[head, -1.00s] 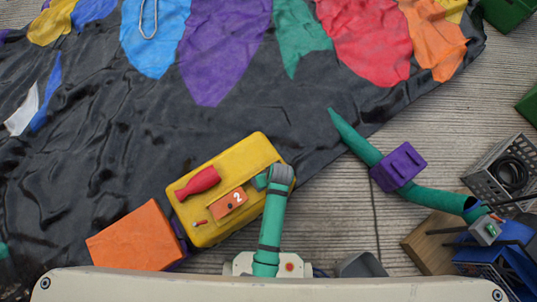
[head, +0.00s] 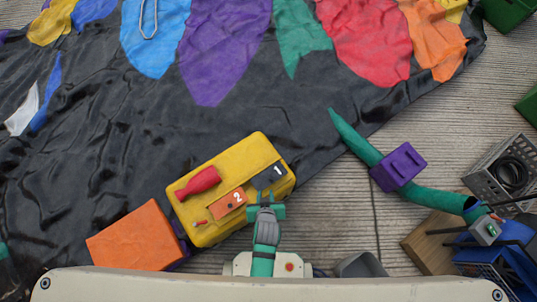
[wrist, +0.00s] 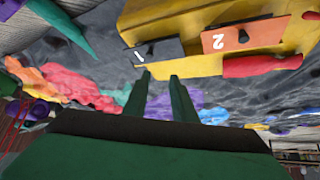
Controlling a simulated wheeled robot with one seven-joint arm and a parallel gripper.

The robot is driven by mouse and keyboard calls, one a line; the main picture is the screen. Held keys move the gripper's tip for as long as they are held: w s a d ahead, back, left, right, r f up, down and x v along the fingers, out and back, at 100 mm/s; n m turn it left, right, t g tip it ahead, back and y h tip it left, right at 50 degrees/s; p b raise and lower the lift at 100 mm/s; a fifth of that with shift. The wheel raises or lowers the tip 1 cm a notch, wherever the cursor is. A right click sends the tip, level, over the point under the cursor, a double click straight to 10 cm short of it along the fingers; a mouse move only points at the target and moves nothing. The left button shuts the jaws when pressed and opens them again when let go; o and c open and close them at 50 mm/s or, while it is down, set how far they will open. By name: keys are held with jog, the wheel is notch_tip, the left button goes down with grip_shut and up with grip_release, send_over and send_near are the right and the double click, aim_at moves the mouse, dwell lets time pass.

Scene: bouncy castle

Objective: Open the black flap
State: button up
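The black flap (head: 268,177), marked 1, lies on the right part of the yellow box (head: 258,148). It lies flat, and in the wrist view the flap (wrist: 168,50) carries a small dark knob (wrist: 152,48). My gripper (head: 265,201) is just below the flap in the head view, near the box's lower right edge. In the wrist view its two green fingers (wrist: 160,75) stand apart with nothing between them. Their tips point at the flap's near edge; I cannot tell whether they touch it.
An orange flap (head: 232,201) marked 2 is beside the black one. A red handle (head: 198,182) lies on the box, and an orange block (head: 137,239) stands to its left. A green tube (head: 435,197) with a purple block (head: 398,166) lies to the right. Black sheeting stretches beyond.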

jog(key=s+d+r+m+t+h, duration=0.1)
jog(key=s+r+t, duration=0.4)
jog(key=r, duration=1)
jog(key=shift+s+d+r, duration=0.2)
jog(key=shift+s, duration=1)
jog(key=shift+r, duration=0.1)
